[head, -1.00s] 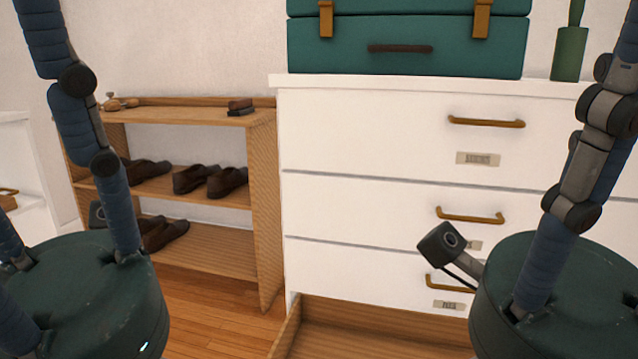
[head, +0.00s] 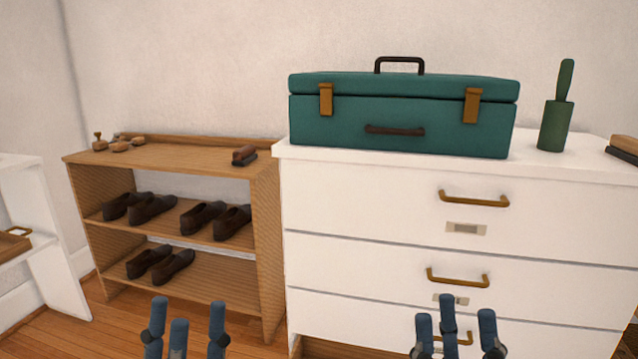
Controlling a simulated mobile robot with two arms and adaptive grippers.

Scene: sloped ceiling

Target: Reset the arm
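My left gripper (head: 187,318) is at the bottom of the head view, in front of the wooden shoe rack. Its blue fingers point up and stand apart, with nothing between them. My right gripper (head: 455,322) is at the bottom right, in front of the white dresser's lower drawers. Its blue fingers also stand apart and hold nothing. The rest of both arms is below the picture.
A white dresser (head: 360,207) bears a closed green case (head: 400,138) and a green holder (head: 555,127). The wooden shoe rack (head: 265,230) holds several dark shoes. A brush (head: 244,155) lies on its top. A white shelf unit (head: 52,270) stands at the left.

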